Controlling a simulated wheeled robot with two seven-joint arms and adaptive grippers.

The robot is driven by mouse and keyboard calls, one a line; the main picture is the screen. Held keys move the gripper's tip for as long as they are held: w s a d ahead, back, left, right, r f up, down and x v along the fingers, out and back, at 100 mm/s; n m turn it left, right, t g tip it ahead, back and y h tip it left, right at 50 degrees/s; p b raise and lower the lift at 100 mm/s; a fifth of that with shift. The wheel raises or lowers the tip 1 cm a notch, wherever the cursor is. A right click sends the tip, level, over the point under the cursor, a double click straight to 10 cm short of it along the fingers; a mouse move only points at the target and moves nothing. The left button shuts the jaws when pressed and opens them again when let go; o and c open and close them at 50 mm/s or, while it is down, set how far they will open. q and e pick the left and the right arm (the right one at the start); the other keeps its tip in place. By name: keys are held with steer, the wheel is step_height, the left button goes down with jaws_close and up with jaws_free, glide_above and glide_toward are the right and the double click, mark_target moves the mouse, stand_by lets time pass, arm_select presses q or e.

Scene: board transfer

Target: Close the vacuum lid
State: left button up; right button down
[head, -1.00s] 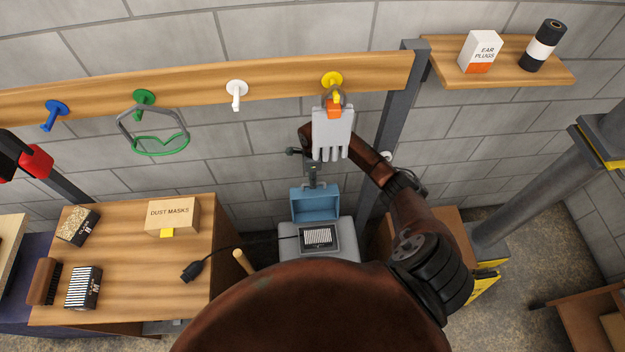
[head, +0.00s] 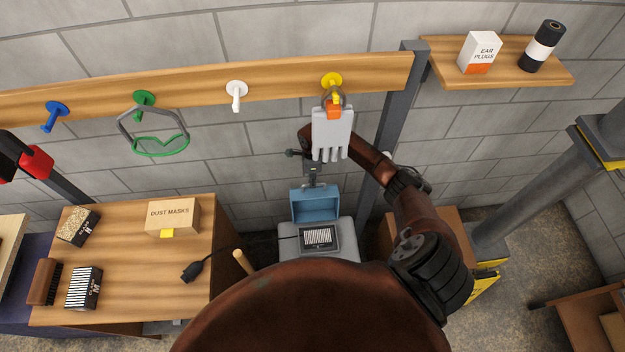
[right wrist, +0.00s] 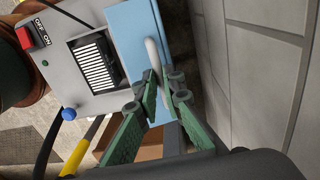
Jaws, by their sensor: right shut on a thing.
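The vacuum (head: 346,232) is a grey box low by the wall, with a pleated filter in its top opening. Its blue lid (head: 315,207) stands open, tilted up at the back. In the right wrist view the vacuum body (right wrist: 60,55) is at upper left, and the blue lid (right wrist: 127,25) carries a pale bar handle (right wrist: 152,52). My right gripper (head: 312,180) is behind the lid's upper edge in the head view. In the right wrist view its green fingers (right wrist: 161,74) are shut on the handle's near end. My left gripper is not in view.
A work glove (head: 332,135) hangs from the yellow peg above my right gripper. A grey post (head: 393,105) stands to the right. A workbench (head: 130,265) with boxes is at left. A red switch (right wrist: 32,34) and blue knob (right wrist: 69,114) show on the vacuum.

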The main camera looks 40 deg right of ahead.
mark_target(314, 198)
steer(key=s+a+p, duration=0.1)
steer(key=s, duration=0.1)
steer(key=s+a+r, duration=0.1)
steer(key=s, duration=0.1)
steer(key=shift+a+r+p, duration=0.15)
steer(key=shift+r+p, duration=0.05)
steer(key=shift+p, duration=0.2)
steer(key=shift+s+f, duration=0.15)
steer(key=shift+a, duration=0.1)
steer(key=c, duration=2.4)
jaws_free()
steer(key=o, duration=0.4)
steer(key=shift+c, duration=0.2)
